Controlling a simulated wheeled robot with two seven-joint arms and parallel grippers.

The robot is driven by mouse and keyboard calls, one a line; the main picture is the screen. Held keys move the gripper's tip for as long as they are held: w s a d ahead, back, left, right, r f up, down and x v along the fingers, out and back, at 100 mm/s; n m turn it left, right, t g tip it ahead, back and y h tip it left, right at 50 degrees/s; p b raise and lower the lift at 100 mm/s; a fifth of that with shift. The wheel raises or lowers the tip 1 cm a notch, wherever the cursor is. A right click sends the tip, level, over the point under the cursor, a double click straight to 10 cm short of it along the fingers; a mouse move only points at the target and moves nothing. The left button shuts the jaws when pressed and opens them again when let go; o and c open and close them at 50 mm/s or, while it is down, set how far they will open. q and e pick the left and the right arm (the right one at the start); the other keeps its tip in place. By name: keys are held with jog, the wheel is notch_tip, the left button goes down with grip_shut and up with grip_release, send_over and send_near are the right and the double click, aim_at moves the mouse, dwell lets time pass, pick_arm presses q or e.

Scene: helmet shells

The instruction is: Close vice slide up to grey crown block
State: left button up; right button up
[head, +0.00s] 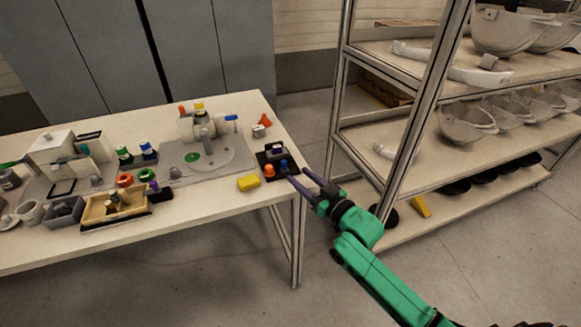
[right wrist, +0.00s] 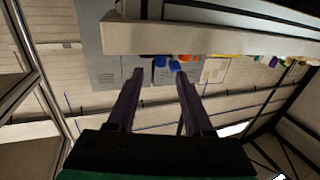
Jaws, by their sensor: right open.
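My right gripper (head: 299,176) is open and empty, just off the right end of the table, its fingers pointing at a small black fixture (head: 280,173). This fixture carries an orange knob (head: 269,170), a blue knob (head: 284,164) and a small grey-purple piece (head: 276,149). It may be the vice, but slide and crown block are too small to tell apart. In the right wrist view my fingers (right wrist: 160,74) are spread, with a blue part (right wrist: 160,62) beyond them. My left gripper is not in view.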

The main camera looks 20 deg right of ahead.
aim_at(286, 165)
jog(key=x, duration=0.5)
jog(key=shift+a+r, duration=0.1)
jog(key=shift+w+a, duration=0.1)
jog(key=shift+w, duration=0.2)
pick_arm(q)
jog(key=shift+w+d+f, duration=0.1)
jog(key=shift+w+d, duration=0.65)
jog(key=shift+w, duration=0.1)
pick_arm(e)
jog(key=shift+c, duration=0.6)
grip_shut()
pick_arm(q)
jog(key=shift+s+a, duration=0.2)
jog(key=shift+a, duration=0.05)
